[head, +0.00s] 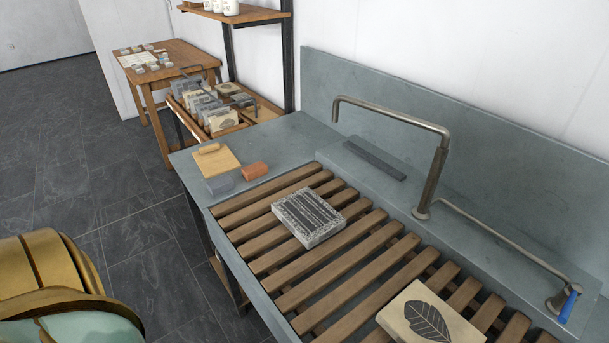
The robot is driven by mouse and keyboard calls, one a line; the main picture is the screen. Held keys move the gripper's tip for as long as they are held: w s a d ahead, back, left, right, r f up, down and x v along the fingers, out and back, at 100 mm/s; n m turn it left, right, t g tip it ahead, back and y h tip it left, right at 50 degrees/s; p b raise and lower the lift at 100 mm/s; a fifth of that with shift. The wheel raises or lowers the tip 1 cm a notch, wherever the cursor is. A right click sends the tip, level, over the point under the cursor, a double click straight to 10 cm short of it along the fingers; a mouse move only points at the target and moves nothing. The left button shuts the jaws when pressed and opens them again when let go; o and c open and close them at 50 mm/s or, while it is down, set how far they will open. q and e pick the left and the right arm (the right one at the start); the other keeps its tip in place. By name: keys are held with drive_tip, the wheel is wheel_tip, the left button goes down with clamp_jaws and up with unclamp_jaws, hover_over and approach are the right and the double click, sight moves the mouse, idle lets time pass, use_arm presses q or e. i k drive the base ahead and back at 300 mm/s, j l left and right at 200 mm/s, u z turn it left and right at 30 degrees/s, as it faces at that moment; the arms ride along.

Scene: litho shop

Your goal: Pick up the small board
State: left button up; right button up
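The small board (222,165) is a light wooden, roughly square piece with a rounded grip-like piece (209,148) at its far edge. It lies flat on the left end of the grey sink counter (272,142), close to the counter's left edge. A grey block (220,185) and an orange-red block (255,171) lie just in front of it and to its right. Nothing covers the board. Neither of my grippers is in the head view.
Wooden slats (285,258) bear a dark patterned stone slab (308,217) and a pale leaf-print slab (430,316). A bent metal faucet (433,178) rises at the right. Behind stand a cart with several slabs (222,120) and a wooden table (185,55).

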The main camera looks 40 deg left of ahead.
sight(216, 159)
drive_tip(key=k+j+u, duration=0.1)
drive_tip(key=k+u, duration=0.15)
drive_tip(key=k, duration=0.4)
drive_tip(key=j+u, duration=0.15)
drive_tip(key=u, duration=0.25)
drive_tip(key=i+j+u, duration=0.1)
drive_tip(key=u, duration=0.3)
drive_tip(key=j+u, duration=0.15)
drive_tip(key=u, duration=0.25)
drive_tip(key=i+u, duration=0.1)
drive_tip(key=u, duration=0.3)
